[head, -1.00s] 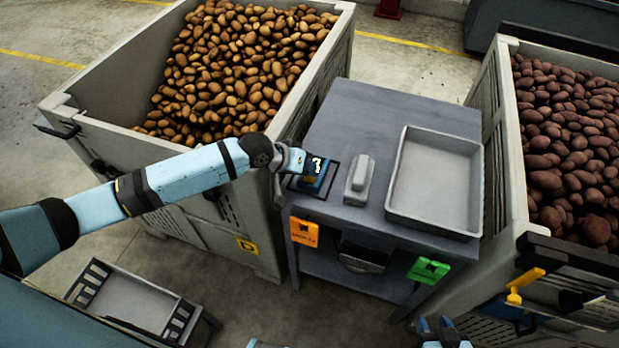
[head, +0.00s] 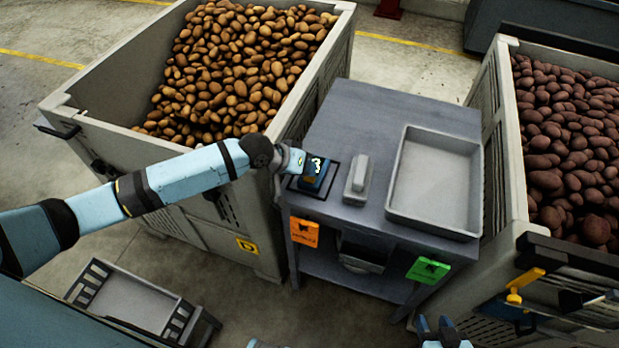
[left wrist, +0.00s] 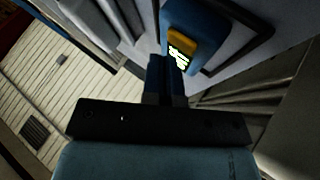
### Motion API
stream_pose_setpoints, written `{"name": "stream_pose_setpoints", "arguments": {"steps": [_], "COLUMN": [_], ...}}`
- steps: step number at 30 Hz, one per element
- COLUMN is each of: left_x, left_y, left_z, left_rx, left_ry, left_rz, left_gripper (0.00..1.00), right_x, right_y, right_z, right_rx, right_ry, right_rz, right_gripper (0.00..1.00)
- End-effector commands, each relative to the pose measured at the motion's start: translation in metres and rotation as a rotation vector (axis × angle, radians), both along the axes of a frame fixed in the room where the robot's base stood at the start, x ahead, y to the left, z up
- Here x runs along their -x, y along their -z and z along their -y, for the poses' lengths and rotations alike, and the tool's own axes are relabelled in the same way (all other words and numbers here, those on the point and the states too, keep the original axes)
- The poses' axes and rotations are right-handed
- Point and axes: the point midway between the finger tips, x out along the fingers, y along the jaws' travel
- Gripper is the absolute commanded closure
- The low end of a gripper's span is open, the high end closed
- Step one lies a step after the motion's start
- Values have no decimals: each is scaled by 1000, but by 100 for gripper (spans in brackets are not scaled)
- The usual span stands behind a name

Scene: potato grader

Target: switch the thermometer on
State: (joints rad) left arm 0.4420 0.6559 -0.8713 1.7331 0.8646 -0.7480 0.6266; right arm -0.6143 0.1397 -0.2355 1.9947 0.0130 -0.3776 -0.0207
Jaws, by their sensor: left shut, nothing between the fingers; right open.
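The thermometer appears to be the blue device (head: 316,183) on a dark-framed pad at the table's left front. In the left wrist view the blue device (left wrist: 208,45) has an orange-yellow part and bright white marks on a dark face; I cannot read them surely. My left gripper (head: 303,164) is shut and empty, with its fingertips right at the device; in the left wrist view the fingertips (left wrist: 167,62) sit beside the white marks. Whether they touch it I cannot tell. My right gripper (head: 440,330) is open at the bottom edge, far from the device.
A grey block-like object (head: 357,180) stands just right of the device, and a grey tray (head: 398,212) lies further right on the table (head: 350,110). Potato bins stand left (head: 190,205) and right (head: 508,185). Orange (head: 304,232) and green (head: 428,270) tags hang in front.

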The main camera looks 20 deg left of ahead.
Motion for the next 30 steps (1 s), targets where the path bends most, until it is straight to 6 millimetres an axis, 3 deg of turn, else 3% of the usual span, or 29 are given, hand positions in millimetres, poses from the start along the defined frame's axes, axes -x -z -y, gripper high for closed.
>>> {"name": "stream_pose_setpoints", "arguments": {"steps": [8,30], "left_x": [0,0], "left_y": [8,5], "left_z": [0,0], "left_rx": [0,0], "left_ry": [-1,0], "left_rz": [-1,-1], "left_gripper": [100,100], "right_x": [0,0], "right_y": [-1,-7], "right_z": [0,1], "right_rx": [1,1], "right_ry": [0,1], "right_rz": [-2,-2], "right_gripper": [57,57]}}
